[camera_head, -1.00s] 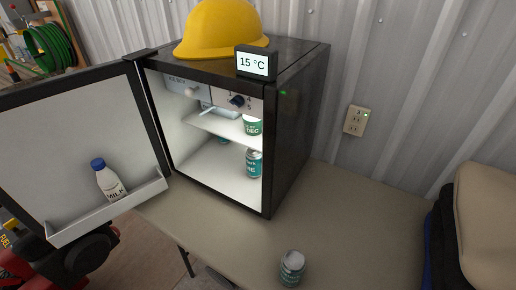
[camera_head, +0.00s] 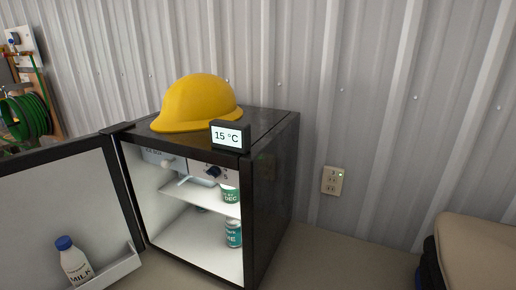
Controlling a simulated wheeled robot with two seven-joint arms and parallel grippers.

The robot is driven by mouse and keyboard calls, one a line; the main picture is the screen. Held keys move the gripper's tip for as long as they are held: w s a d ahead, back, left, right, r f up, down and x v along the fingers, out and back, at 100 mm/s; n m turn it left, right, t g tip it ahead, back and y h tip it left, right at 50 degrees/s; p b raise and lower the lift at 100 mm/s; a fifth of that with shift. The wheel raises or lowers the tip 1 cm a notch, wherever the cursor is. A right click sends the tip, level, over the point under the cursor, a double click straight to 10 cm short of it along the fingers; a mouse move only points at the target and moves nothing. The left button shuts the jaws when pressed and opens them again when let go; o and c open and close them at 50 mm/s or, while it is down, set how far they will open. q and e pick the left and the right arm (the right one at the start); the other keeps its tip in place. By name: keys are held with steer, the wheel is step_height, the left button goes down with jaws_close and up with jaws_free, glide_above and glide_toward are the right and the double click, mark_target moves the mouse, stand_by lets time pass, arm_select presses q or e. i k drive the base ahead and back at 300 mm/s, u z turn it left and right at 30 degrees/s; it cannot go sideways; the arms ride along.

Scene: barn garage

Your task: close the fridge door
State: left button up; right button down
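A small black fridge (camera_head: 272,200) stands on a table with its front open. Its door (camera_head: 60,205) is swung wide out to the left, showing the white inner side. A milk bottle (camera_head: 75,262) with a blue cap leans in the door shelf (camera_head: 122,268). Inside the fridge, a can (camera_head: 233,233) stands on the floor and another can (camera_head: 230,193) stands on the shelf. Neither of my grippers shows in this view.
A yellow hard hat (camera_head: 197,102) and a display (camera_head: 229,136) reading 15 °C sit on top of the fridge. A wall outlet (camera_head: 332,180) is at right. A beige padded thing (camera_head: 485,250) stands at lower right. A green hose reel (camera_head: 22,117) hangs at far left. The table (camera_head: 340,262) is bare right of the fridge.

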mark_target(75, 188)
steer(key=z, duration=2.3)
steer(key=k, duration=1.75)
steer(key=u, duration=2.5)
